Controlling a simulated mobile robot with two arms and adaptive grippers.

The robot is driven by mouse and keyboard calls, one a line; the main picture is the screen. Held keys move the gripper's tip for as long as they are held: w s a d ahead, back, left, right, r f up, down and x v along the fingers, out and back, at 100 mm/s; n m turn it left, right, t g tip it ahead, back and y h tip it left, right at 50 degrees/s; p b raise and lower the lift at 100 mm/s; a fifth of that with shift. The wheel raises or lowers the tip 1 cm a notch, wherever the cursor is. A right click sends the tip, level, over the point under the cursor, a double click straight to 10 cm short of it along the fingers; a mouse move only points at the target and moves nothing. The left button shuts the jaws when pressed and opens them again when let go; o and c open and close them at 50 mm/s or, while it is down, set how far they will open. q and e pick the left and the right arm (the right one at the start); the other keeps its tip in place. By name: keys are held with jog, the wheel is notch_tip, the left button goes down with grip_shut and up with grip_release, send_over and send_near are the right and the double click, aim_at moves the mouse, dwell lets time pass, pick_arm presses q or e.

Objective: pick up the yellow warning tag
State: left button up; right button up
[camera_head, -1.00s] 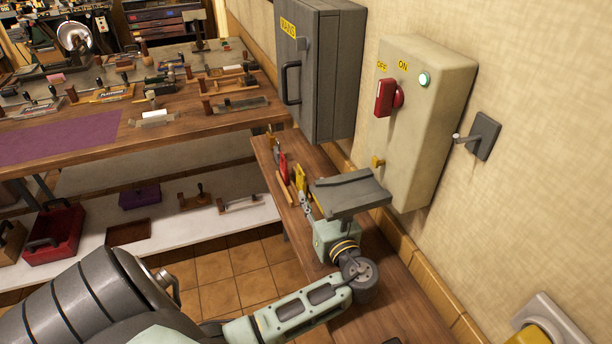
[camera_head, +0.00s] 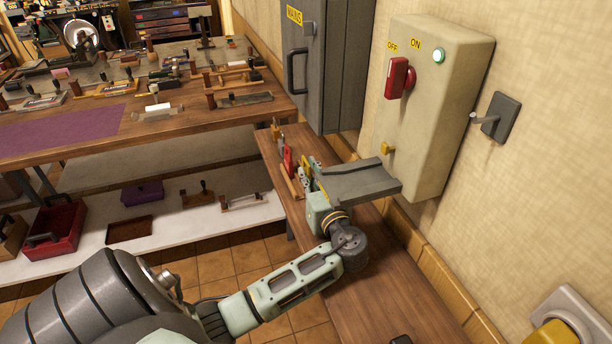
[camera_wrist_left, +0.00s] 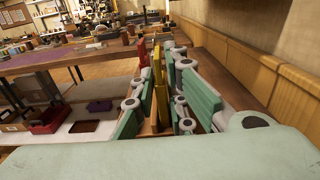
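The yellow warning tag (camera_head: 305,165) stands upright in a small wooden rack on the narrow wooden shelf, beside a red tag (camera_head: 288,158). My left gripper (camera_head: 311,172) is at the rack, just by the yellow tag. In the left wrist view, the yellow tag (camera_wrist_left: 158,68) stands between the green-padded fingers of my left gripper (camera_wrist_left: 157,95). The fingers look apart, one on each side of the tag; firm contact does not show. My wrist hides part of the rack in the head view. My right gripper is not in view.
The grey cabinet (camera_head: 330,70) and the cream switch box (camera_head: 430,105) with a red handle (camera_head: 398,78) are on the wall close to my left arm. A wall lever (camera_head: 495,118) is further right. The near shelf (camera_head: 380,290) is mostly bare.

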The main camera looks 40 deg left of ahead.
pick_arm(q)
grip_shut()
jog(key=shift+r, duration=0.1)
